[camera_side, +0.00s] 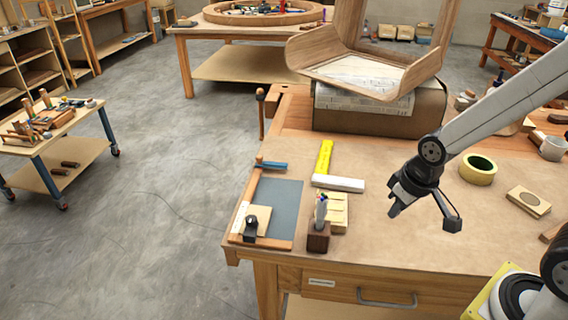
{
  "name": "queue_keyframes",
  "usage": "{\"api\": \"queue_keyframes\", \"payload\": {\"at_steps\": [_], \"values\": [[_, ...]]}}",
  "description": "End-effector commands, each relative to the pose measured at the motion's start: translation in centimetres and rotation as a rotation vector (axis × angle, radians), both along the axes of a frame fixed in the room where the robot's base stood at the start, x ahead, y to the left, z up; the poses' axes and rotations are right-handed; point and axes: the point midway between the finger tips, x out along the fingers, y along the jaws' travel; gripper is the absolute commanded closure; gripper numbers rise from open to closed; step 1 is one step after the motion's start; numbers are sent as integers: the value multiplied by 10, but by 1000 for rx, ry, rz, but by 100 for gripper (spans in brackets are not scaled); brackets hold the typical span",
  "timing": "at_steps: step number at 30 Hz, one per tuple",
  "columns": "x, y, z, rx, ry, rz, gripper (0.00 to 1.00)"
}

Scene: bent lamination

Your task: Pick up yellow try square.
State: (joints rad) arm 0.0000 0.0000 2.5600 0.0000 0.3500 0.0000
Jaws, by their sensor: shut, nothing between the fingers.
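The yellow try square (324,158) lies flat on the workbench, left of the middle. Its yellow arm points toward the back, and a white bar (339,183) crosses its near end.
A dark block with pens (318,236) and a pale wooden block (337,220) stand in front of the square. A grey board (278,205) lies left. A bent wooden form stands on a large block (380,121) behind. Yellow tape (478,169) lies right.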

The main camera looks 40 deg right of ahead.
Motion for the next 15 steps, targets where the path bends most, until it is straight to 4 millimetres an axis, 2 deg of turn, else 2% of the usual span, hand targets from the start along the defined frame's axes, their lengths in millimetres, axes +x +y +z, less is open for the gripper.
{"api": "queue_keyframes", "payload": {"at_steps": [1, 2, 9, 11, 15], "values": [[0, 0, 0, 0, 0, 0, 100], [0, 0, 0, 0, 0, 0, 94], [0, 0, 0, 0, 0, 0, 17], [0, 0, 0, 0, 0, 0, 0], [0, 0, 0, 0, 0, 0, 0]]}}
